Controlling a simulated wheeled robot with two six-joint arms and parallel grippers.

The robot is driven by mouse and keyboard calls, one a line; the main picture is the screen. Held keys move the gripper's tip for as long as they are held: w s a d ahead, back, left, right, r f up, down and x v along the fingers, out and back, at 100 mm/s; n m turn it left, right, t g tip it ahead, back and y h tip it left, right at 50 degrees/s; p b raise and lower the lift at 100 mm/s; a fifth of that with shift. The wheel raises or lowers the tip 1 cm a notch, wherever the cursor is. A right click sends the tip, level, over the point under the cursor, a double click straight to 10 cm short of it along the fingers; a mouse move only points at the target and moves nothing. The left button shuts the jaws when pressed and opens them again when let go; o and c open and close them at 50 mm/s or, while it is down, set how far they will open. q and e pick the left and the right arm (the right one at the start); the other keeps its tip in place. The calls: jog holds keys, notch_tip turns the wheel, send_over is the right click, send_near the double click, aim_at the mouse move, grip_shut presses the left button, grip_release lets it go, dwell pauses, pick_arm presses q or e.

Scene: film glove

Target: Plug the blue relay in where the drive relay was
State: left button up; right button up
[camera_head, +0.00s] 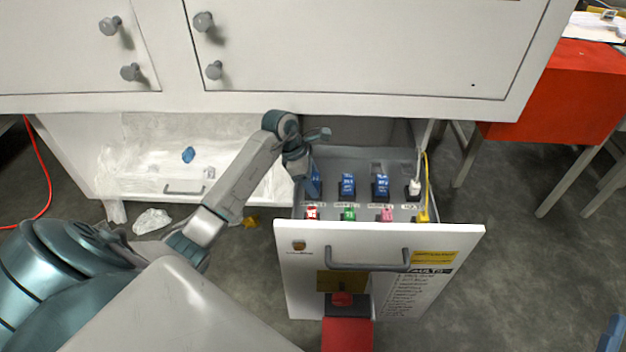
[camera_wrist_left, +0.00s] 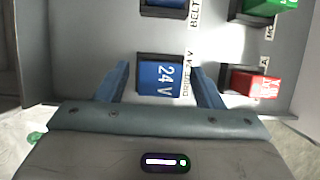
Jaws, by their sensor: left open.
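My left gripper (camera_head: 311,178) reaches down into the open drawer at the leftmost blue relay of the back row. In the left wrist view my left gripper (camera_wrist_left: 160,70) is open, with one finger on each side of a blue relay (camera_wrist_left: 159,80) marked 24 V. That relay sits in a dark socket beside a label reading DRIVE 24 V. Contact with the fingers cannot be told. A loose blue relay (camera_head: 188,155) lies in the plastic-lined open compartment at the left. A blue piece at the lower right edge may be my right gripper (camera_head: 611,335); its jaws cannot be made out.
The drawer (camera_head: 460,240) also holds two blue relays (camera_head: 348,185) (camera_head: 381,188) and a front row with red (camera_head: 312,213), green (camera_head: 348,214) and pink (camera_head: 386,215) plugs. A yellow cable (camera_head: 425,185) runs at its right. White cabinet doors (camera_head: 360,50) overhang the drawer's back.

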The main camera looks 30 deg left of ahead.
pick_arm(q)
jog(key=p+v, duration=0.1)
jog(key=v, duration=0.9)
jog(key=shift+s, duration=0.1)
jog(key=shift+a, duration=0.1)
